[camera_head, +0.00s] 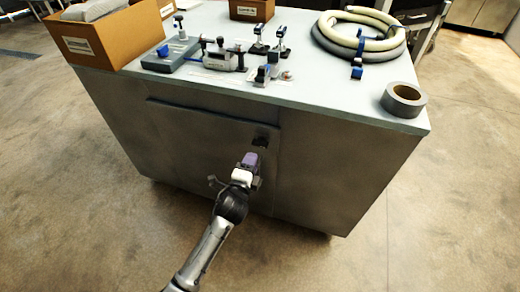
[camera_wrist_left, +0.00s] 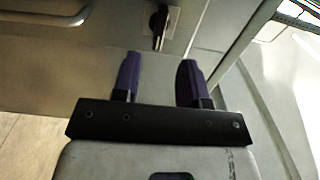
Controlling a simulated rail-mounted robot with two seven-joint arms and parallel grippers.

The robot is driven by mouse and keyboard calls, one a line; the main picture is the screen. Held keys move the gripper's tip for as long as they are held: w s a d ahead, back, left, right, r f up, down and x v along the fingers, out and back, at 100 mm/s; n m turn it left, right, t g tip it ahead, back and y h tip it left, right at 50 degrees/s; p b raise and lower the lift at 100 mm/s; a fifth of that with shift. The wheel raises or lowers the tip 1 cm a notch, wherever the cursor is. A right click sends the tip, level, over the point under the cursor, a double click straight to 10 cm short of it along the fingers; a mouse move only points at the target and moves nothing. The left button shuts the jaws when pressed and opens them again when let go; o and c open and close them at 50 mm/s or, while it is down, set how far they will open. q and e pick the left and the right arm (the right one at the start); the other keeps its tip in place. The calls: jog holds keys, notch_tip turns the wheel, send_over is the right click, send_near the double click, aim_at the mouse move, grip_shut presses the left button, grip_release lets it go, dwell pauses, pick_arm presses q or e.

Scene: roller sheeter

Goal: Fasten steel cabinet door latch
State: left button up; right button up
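The grey steel cabinet door (camera_head: 200,143) is on the cabinet's front and looks shut or nearly so. A small dark latch (camera_head: 260,142) sits near the door's upper right; in the left wrist view the black latch (camera_wrist_left: 159,27) is on a small plate, its lever pointing toward the fingers. My left gripper (camera_head: 250,160) is just below and in front of the latch in the head view. In the left wrist view its two purple fingers (camera_wrist_left: 160,72) are apart with nothing between them, short of the latch. My right gripper is not in view.
A metal bar handle (camera_wrist_left: 45,18) shows at the upper left of the left wrist view. The cabinet top (camera_head: 330,95) overhangs the door and carries tools, a tape roll (camera_head: 404,99), coiled hose (camera_head: 360,38) and a cardboard box (camera_head: 110,40). The floor in front is clear.

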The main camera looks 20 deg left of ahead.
aim_at(259, 146)
pick_arm(q)
jog(key=shift+w+a+b, duration=0.1)
jog(key=shift+w+b, duration=1.4)
jog(key=shift+w, duration=2.5)
jog(key=shift+c, duration=0.2)
